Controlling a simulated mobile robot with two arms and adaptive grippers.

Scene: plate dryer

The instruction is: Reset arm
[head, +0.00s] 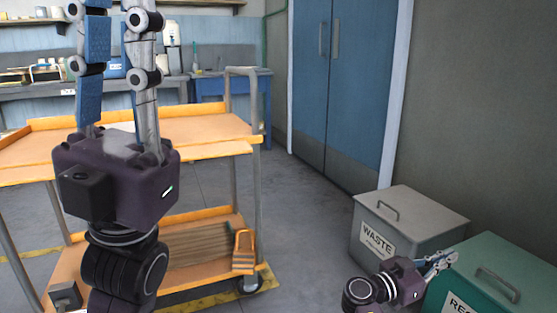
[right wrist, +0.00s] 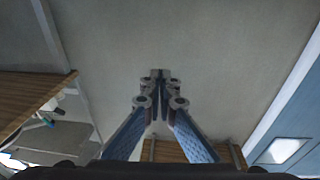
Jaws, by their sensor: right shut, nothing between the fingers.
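A grey waste bin (head: 415,215) and a teal bin (head: 505,255) stand at the right by the wall. Blue double doors (head: 340,90) are behind. The floor (head: 310,225) between cart and bins is clear.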

